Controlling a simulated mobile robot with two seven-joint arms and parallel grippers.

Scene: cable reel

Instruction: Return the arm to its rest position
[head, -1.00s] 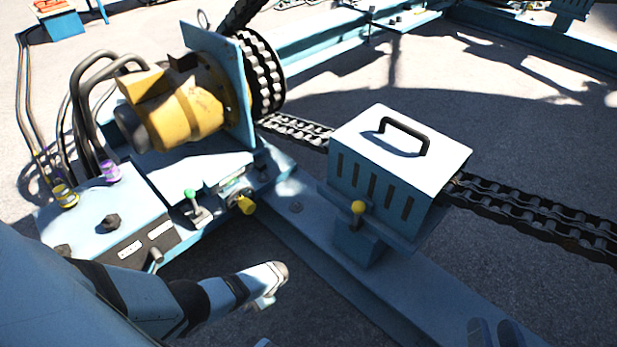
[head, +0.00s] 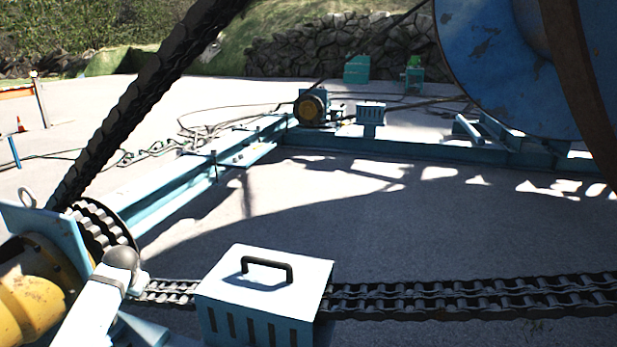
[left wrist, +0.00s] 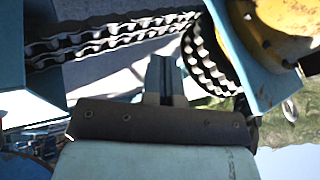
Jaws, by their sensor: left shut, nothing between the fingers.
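My left arm rises at the lower left of the head view as a white link with a grey rounded joint, in front of the yellow motor (head: 40,300). In the left wrist view my left gripper (left wrist: 165,75) is shut and empty, its narrow fingers together above the dark wrist plate. The chain (left wrist: 110,38), the sprocket (left wrist: 205,62) and the blue motor plate (left wrist: 240,60) show behind it; I see no clear contact. My right gripper is in neither view.
A light blue vented box with a black handle (head: 265,285) stands over the chain (head: 450,295) close by. A thick dark chain (head: 140,115) slants up from the sprocket. A large blue reel (head: 500,60) fills the upper right. Shaded ground lies open in the middle.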

